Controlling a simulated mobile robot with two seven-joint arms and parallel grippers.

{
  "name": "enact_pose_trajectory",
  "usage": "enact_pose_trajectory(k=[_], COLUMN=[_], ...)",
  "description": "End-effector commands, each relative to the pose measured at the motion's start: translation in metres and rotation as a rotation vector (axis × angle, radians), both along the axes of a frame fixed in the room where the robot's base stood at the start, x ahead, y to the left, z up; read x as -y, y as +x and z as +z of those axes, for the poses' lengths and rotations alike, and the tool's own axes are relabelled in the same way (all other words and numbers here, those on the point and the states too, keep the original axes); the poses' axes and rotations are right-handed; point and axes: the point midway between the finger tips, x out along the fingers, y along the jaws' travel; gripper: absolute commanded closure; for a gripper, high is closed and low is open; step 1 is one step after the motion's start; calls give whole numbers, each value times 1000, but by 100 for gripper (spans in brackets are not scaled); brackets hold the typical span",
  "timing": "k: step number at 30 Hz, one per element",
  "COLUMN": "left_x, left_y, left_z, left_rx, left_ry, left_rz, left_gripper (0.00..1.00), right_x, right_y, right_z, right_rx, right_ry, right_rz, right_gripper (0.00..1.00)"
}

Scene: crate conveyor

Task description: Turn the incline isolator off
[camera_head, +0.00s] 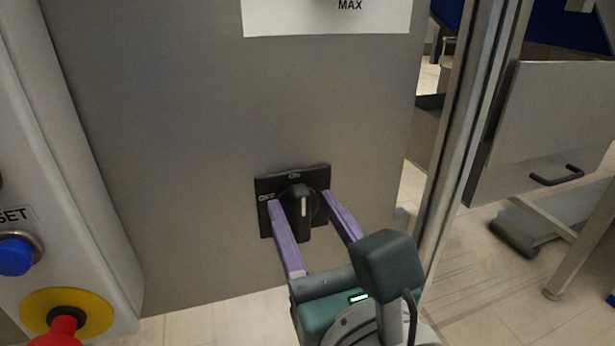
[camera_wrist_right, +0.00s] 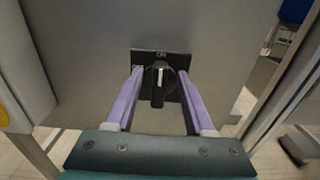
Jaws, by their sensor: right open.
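The incline isolator is a black rotary switch on a square black plate (camera_head: 265,187) on a grey panel, marked ON at the top and OFF at the left. Its knob (camera_head: 301,208) stands upright, with the white pointer line towards ON. In the right wrist view the knob (camera_wrist_right: 159,83) is in the middle, also upright. My right gripper (camera_head: 302,202) is open, its two purple fingers on either side of the knob, with a visible gap on each side in the right wrist view (camera_wrist_right: 158,77). My left gripper is not in view.
A pale control box on the left carries a blue reset button (camera_head: 15,256) and a red emergency stop (camera_head: 62,328) on a yellow ring. A metal post (camera_head: 463,150) stands right of the panel. A grey drawer cabinet (camera_head: 550,125) is behind it.

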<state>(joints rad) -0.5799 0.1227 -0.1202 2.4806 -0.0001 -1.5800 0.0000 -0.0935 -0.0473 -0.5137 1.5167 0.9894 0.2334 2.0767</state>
Motion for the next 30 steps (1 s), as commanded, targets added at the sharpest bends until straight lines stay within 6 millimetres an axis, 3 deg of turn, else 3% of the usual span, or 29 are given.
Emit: enact_pose_trajectory(k=[2,15,30], left_x=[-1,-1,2], left_y=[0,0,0], left_z=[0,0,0], left_rx=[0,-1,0], left_ry=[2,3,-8], left_rz=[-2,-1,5], left_gripper=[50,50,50], right_x=[0,0,0], right_y=[0,-1,-1], right_z=[0,0,0], right_rx=[0,0,4], right_ry=[0,-1,-13], right_rz=[0,0,0], right_gripper=[50,99,100])
